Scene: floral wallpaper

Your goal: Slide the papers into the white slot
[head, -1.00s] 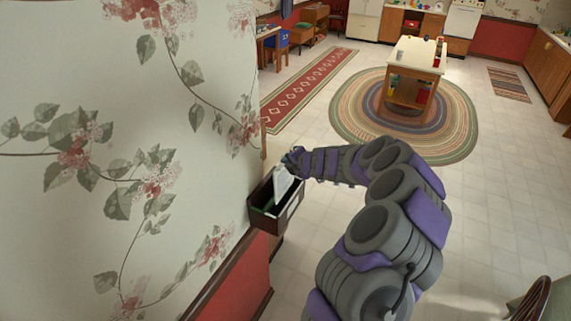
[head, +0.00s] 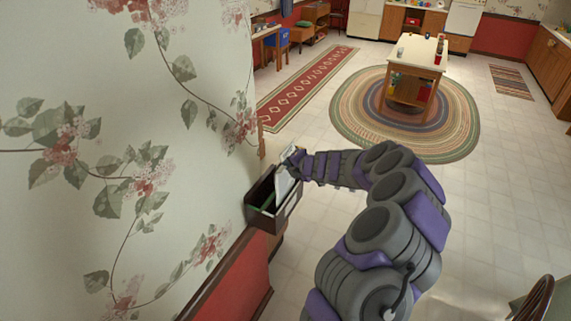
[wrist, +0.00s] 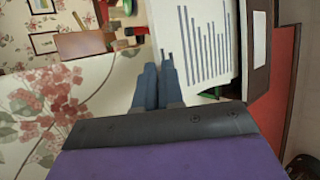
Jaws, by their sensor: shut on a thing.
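The white papers (head: 284,184) stand tilted at the dark wall box, their lower part in or behind its opening. In the wrist view the top paper (wrist: 207,40) shows a printed bar chart. The dark brown box (head: 262,219) is open at the top and fixed on the wall. A white label (wrist: 260,38) is on its front; I cannot make out a separate white slot. My gripper (head: 291,158) is just above the box, shut on the papers' upper edge. In the wrist view my gripper's fingertips (wrist: 158,66) are close together at the paper's edge.
Something green (head: 267,201) lies inside the box. The floral wall (head: 130,150) is close on the left, with a red lower panel (head: 240,285) beneath. A kitchen island (head: 417,56) stands on a round rug at the back.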

